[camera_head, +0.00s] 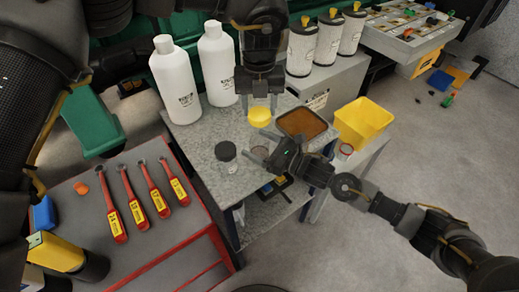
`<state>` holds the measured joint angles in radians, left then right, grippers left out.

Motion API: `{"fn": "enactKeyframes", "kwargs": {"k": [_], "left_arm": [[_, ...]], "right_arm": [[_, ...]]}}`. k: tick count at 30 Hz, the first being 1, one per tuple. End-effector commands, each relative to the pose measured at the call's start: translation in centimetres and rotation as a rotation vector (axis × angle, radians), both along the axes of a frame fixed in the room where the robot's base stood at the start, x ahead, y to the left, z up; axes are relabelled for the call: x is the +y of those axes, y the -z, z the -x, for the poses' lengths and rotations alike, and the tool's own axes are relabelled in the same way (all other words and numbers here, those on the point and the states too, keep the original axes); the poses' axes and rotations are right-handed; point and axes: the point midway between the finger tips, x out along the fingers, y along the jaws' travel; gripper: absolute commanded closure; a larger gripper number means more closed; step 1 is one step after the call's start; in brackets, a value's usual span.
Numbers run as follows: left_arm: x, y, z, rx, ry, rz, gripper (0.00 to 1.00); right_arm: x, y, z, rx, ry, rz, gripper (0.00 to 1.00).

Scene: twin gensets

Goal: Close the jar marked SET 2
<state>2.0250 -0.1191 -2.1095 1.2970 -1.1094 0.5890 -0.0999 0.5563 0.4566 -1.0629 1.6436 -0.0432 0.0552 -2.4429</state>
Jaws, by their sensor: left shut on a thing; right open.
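My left gripper (260,102) points down over the grey bench (202,134) and is shut on a yellow lid (259,117), holding it above the bench top. My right gripper (262,146) is open, low over the bench, with its fingers pointing left. A small clear jar (260,153) stands at the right gripper's fingers, partly hidden by them; I cannot tell whether they touch it. A jar with a black lid (225,151) stands to its left. No SET marking is readable on either jar.
Two white bottles (174,78) stand at the bench's back left. A brown-filled tray (302,123) lies right of the lid, and a yellow bin (362,123) is beyond it. A red tool cart (150,245) with several red-handled tools stands front left.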

Motion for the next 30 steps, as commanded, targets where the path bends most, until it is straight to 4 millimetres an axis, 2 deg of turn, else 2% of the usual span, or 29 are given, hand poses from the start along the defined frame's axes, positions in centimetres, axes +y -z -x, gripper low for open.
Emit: {"fn": "enactKeyframes", "kwargs": {"k": [5, 18, 21, 25, 30], "left_arm": [[0.0, 0.0, 0.0, 0.0, 0.0, 0.0, 0.7], [0.0, 0.0, 0.0, 0.0, 0.0, 0.0, 0.7], [0.0, 0.0, 0.0, 0.0, 0.0, 0.0, 0.7], [0.0, 0.9, 0.0, 0.003, 0.0, 0.0, 0.7], [0.0, 3.5, 0.0, 0.004, 0.0, 0.0, 0.7]], "right_arm": [[0.0, 0.0, 0.0, 0.0, 0.0, 0.0, 0.24], [0.0, 0.0, 0.0, 0.0, 0.0, 0.0, 0.81], [0.0, 0.0, 0.0, 0.0, 0.0, 0.0, 0.91], [0.0, 0.0, 0.0, 0.0, 0.0, 0.0, 0.91], [0.0, 0.0, 0.0, 0.0, 0.0, 0.0, 0.91]]}}
